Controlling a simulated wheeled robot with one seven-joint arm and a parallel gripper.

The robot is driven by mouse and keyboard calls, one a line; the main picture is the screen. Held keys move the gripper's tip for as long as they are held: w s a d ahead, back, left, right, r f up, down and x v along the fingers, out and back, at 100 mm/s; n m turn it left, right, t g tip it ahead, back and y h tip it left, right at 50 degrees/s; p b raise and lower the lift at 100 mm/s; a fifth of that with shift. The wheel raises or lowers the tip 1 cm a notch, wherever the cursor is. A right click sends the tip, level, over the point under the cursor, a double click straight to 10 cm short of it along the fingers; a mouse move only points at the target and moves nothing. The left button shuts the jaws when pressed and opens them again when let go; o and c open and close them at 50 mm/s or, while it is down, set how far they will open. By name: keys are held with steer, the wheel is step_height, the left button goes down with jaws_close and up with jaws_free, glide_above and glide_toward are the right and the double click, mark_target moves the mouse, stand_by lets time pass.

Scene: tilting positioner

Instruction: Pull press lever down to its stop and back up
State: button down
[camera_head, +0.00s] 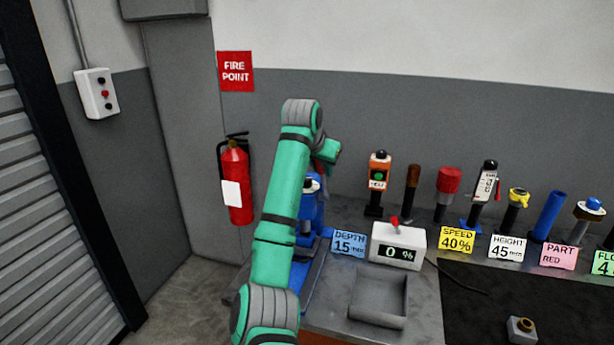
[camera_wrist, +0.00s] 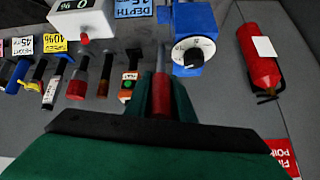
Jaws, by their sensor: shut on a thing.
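The blue press (camera_head: 312,222) stands at the left end of the bench, partly hidden behind my green arm. In the wrist view its blue head with a black and white dial (camera_wrist: 193,52) shows right of the lever. The press lever (camera_wrist: 162,102) has a red grip on a thin metal rod. My gripper (camera_wrist: 163,90) is shut on the red grip, with a dark finger on each side. In the head view the gripper is mostly hidden behind my arm, near the press top. The lever's exact angle cannot be told.
A white box (camera_head: 398,246) with a red knob reads 0 %, beside a blue "DEPTH 15" card (camera_head: 348,243). A grey tray (camera_head: 378,296) sits in front. Several upright tools and cards line the bench to the right. A fire extinguisher (camera_head: 236,182) hangs at left.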

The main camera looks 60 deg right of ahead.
steer(key=shift+w+d+r+y, duration=0.2)
steer(key=shift+d+r+y, duration=0.3)
steer(key=shift+d, duration=0.2)
steer(key=shift+w+d+r+g+y, duration=0.2)
steer(key=shift+d+g+y, duration=0.1)
steer(key=shift+d+y, duration=0.4)
steer(key=shift+d+r, duration=0.15)
steer(key=shift+d, duration=0.05)
steer(key=c, duration=1.5)
jaws_free()
steer(key=shift+c, duration=0.2)
steer(key=shift+f, duration=0.2)
steer(key=shift+a+r, duration=0.1)
steer(key=v, duration=1)
steer(key=shift+a+r, duration=0.15)
steer(key=shift+r, duration=0.1)
